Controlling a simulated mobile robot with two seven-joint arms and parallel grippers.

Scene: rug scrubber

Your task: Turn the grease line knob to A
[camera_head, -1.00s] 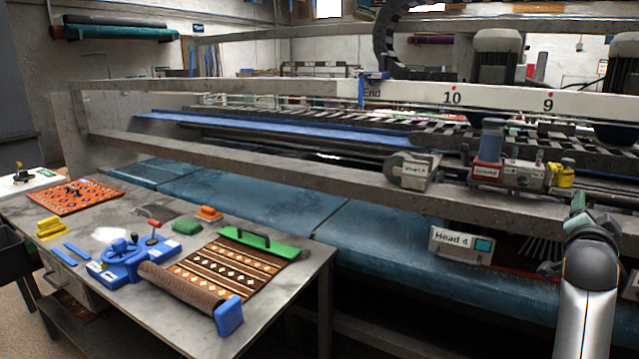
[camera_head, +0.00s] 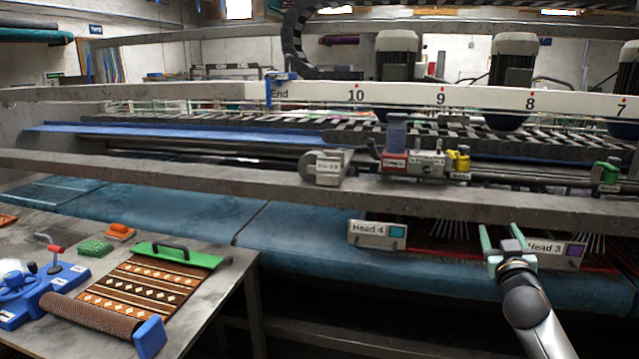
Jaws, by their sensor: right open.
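My right gripper (camera_head: 501,231) is at the lower right, its two green fingers apart and pointing up, with nothing between them. It is in front of the scrubber's blue bed, between the Head 4 sign (camera_head: 376,234) and the Head 3 sign (camera_head: 556,249). Above it on the grey rail are a grey labelled unit (camera_head: 327,168), a red-based unit with a clear reservoir (camera_head: 396,142), a grey labelled block (camera_head: 428,164), a yellow fitting (camera_head: 459,163) and a green fitting (camera_head: 606,174). The labels are too small to read, so I cannot tell which part is the grease line knob. My left gripper is not in view.
A grey metal table (camera_head: 215,294) at the lower left holds a patterned rug sample (camera_head: 150,286), a blue fixture (camera_head: 35,290) and small brushes. The long grey rail (camera_head: 250,184) crosses in front of the scrubber. Brush bristles hang near the head signs.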

